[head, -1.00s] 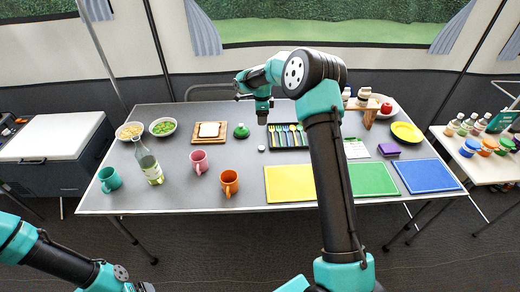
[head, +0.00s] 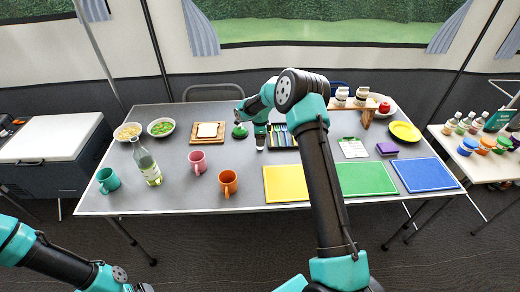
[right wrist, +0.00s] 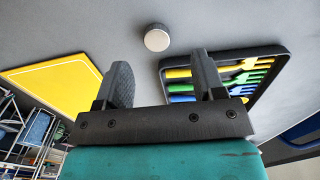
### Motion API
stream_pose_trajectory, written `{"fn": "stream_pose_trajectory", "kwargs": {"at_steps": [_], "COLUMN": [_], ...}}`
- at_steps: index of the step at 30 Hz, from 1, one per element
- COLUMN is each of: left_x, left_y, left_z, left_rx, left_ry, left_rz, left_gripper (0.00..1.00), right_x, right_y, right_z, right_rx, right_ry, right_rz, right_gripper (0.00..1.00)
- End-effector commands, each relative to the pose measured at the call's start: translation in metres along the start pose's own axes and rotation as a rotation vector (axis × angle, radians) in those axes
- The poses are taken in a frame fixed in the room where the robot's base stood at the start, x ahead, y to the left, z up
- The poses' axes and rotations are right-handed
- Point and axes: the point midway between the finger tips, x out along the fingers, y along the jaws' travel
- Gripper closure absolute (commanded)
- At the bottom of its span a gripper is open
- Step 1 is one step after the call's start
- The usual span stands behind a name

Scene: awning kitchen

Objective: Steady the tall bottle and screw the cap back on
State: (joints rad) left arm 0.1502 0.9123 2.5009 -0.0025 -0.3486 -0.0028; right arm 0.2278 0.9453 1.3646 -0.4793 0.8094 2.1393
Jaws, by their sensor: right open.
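The tall bottle (head: 146,163) of pale green glass stands upright on the left part of the table, between the teal mug and the pink mug. Its neck looks bare. A small round white cap (right wrist: 157,38) lies on the grey table in the right wrist view, beyond my fingertips. My right gripper (head: 260,143) is low over the table, left of the cutlery tray. It is open and empty, with its two fingers apart in the right wrist view (right wrist: 163,78). My left arm shows at the lower left, its gripper out of frame.
The black cutlery tray (head: 283,144) is close to my right gripper. A green object (head: 240,131), a toast board (head: 207,139), a pink mug (head: 198,162) and an orange mug (head: 228,183) stand around. A yellow mat (head: 285,184) lies nearer. Table between mugs and mat is clear.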

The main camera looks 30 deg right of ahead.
Motion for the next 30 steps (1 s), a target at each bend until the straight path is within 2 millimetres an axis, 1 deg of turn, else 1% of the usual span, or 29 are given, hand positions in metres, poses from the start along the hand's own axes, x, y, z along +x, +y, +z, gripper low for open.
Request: {"fn": "stream_pose_trajectory", "kwargs": {"at_steps": [9, 13, 18, 21, 24, 30], "left_x": [0.0, 0.0, 0.0, 0.0, 0.0, 0.0], "left_y": [0.0, 0.0, 0.0, 0.0, 0.0, 0.0], "left_z": [0.0, 0.0, 0.0, 0.0, 0.0, 0.0], "left_rx": [0.0, 0.0, 0.0, 0.0, 0.0, 0.0], "left_ry": [0.0, 0.0, 0.0, 0.0, 0.0, 0.0], "left_rz": [0.0, 0.0, 0.0, 0.0, 0.0, 0.0], "left_gripper": [0.05, 0.05, 0.05, 0.05, 0.05, 0.05], "right_x": [0.002, 0.014, 0.038, 0.048, 0.051, 0.051], "right_y": [0.0, 0.002, 0.004, 0.004, 0.004, 0.004], "right_z": [0.0, 0.0, 0.0, 0.0, 0.0, 0.0], "right_rx": [0.0, 0.0, -0.002, -0.001, 0.0, -0.001], "right_ry": [0.0, 0.001, 0.001, 0.0, -0.001, -0.001], "right_rz": [0.0, 0.002, 0.002, 0.002, 0.001, 0.0], "right_gripper": [0.37, 0.37, 0.37, 0.37, 0.37, 0.37]}}
